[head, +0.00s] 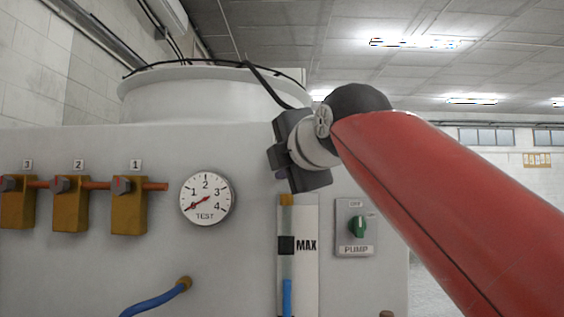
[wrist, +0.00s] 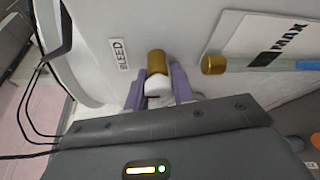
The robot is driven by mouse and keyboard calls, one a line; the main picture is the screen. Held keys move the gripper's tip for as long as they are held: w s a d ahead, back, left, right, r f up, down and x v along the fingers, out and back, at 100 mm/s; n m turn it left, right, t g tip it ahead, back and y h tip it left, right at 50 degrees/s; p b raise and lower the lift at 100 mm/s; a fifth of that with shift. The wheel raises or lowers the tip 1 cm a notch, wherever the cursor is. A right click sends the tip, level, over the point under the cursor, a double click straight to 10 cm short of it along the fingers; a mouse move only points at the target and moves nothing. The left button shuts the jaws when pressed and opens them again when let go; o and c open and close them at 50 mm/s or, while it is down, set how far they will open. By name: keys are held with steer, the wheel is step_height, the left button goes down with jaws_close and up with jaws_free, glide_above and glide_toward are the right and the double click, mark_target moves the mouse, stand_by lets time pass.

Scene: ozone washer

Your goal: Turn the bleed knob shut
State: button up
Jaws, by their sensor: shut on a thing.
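The bleed knob (wrist: 157,87) is a pale, whitish piece at the end of a brass fitting (wrist: 156,61), beside the BLEED label (wrist: 120,54) on the white machine wall. My gripper (wrist: 159,92) has its two purple fingers on either side of the knob, shut on it. In the head view my gripper (head: 303,150) is against the machine front, above the MAX sight tube. There the gripper body hides the knob. I cannot tell how far the knob is turned.
A sight tube (head: 286,250) with blue liquid and a MAX mark is just below my gripper. The PUMP switch (head: 358,227) is to its lower right. The TEST gauge (head: 207,199) and several brass valves (head: 129,205) are left. A black cable (head: 268,84) hangs close above.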

steer(key=o, duration=1)
steer(key=b+v, duration=0.1)
steer(key=v, duration=0.6)
steer(key=shift+s+d, duration=0.1)
steer(key=shift+s, duration=0.3)
steer(key=shift+s, duration=0.1)
